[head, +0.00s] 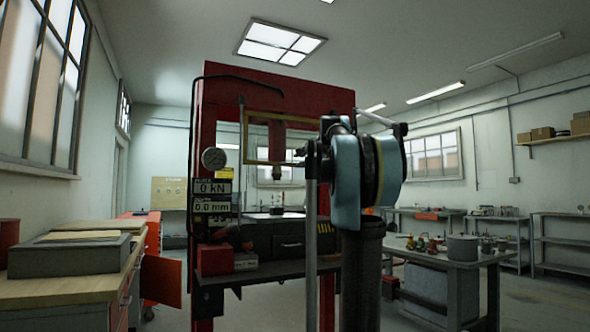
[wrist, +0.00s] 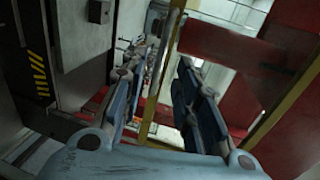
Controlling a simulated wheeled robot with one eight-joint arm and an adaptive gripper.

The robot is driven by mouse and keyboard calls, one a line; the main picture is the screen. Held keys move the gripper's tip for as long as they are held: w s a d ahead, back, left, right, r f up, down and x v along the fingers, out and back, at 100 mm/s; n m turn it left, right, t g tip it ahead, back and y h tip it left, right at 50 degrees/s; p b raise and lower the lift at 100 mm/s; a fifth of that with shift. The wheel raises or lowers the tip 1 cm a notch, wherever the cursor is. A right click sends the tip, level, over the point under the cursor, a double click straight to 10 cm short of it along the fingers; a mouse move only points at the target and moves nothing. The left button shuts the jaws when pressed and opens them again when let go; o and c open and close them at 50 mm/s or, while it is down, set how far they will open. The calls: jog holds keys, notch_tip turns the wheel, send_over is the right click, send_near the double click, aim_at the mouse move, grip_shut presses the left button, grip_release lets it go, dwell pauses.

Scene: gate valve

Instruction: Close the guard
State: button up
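The guard (head: 245,138) is a yellow-edged frame at the upper part of the red press (head: 224,105) opening in the head view. The opening below it looks uncovered. In the wrist view a yellow guard bar (wrist: 153,108) runs up between the two fingers of my gripper (wrist: 163,58). The fingers are apart, with gaps visible beside the bar; I cannot tell whether either one touches it. Another yellow bar slants at the right of the wrist view. In the head view my arm hides most of the gripper and the guard's right side.
A gauge (head: 213,158) and displays reading 0 kN and 0.0 mm sit on the press's left post. A wooden-topped bench (head: 105,262) stands left, a grey table (head: 462,258) with small parts right. Some floor is open between the bench and the press.

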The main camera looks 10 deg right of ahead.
jog(key=x, duration=0.6)
jog(key=shift+w+a+f, duration=0.1)
jog(key=shift+w+a, duration=0.05)
jog(key=shift+w, duration=0.2)
